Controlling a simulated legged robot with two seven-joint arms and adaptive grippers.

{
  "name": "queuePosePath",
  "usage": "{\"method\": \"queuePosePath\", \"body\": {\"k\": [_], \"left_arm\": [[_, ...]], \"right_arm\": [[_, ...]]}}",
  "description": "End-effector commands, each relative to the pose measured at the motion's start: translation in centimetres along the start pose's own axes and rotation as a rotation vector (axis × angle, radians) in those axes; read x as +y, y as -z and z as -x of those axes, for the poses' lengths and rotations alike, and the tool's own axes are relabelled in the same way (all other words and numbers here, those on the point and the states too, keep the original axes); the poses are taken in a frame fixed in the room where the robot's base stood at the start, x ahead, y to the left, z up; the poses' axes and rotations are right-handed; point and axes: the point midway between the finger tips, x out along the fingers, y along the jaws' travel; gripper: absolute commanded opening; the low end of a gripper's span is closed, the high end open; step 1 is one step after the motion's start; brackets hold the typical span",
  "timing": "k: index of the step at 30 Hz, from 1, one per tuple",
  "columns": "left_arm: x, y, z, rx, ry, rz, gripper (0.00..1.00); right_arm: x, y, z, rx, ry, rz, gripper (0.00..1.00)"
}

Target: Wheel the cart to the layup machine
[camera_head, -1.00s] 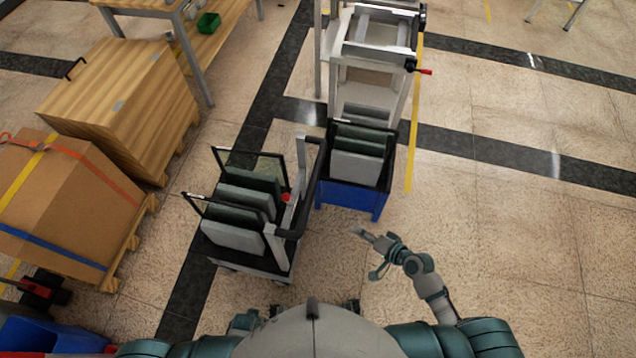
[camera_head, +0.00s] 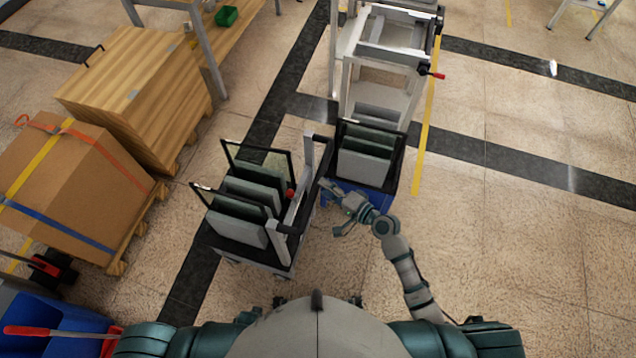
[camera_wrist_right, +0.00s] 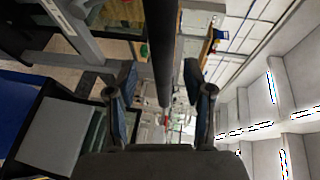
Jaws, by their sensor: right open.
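The cart (camera_head: 252,254) is a low black wheeled frame carrying several grey and dark green panels, with an upright black push handle (camera_head: 308,190) on its right side. My right gripper (camera_head: 333,208) is open beside that handle. In the right wrist view, a dark bar (camera_wrist_right: 163,50), apparently the handle, runs between the spread fingers (camera_wrist_right: 160,100), with a gap on both sides. A white and grey frame (camera_head: 388,57) with a red-knobbed lever stands beyond; I cannot tell whether it is the layup machine. My left gripper cannot be made out.
A blue-based bin of panels (camera_head: 375,195) stands close to the cart's right, against the white frame. A wooden crate (camera_head: 135,95) and a strapped cardboard box (camera_head: 70,195) on pallets stand at left. A workbench (camera_head: 235,40) is behind.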

Motion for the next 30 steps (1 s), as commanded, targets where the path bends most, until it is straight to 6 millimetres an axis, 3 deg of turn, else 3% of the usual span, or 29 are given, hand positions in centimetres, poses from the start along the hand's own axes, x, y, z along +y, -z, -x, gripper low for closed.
{"method": "queuePosePath", "body": {"k": [3,7,17,23,24,30], "left_arm": [[-0.2,-0.1,-0.1,0.000,-0.003,-0.002,0.35],[-0.2,0.1,0.0,0.002,-0.003,-0.002,0.35],[-0.5,0.1,0.0,-0.001,0.002,-0.004,0.35],[-0.6,0.0,0.0,-0.002,0.003,-0.004,0.35],[-0.6,0.1,0.0,-0.001,0.002,-0.003,0.35],[0.0,0.1,0.0,0.000,-0.005,0.001,0.35]], "right_arm": [[-0.1,-0.2,-2.1,-0.001,0.000,0.001,0.52],[-0.1,-0.4,-3.4,0.000,-0.003,0.004,0.52],[-0.1,-0.3,-3.6,0.000,-0.002,0.003,0.52],[0.0,-0.1,-3.4,0.000,0.000,0.001,0.04],[0.0,-0.1,-3.4,0.000,0.000,0.001,0.00],[0.0,-0.1,-3.6,0.002,-0.003,0.003,0.00]]}}
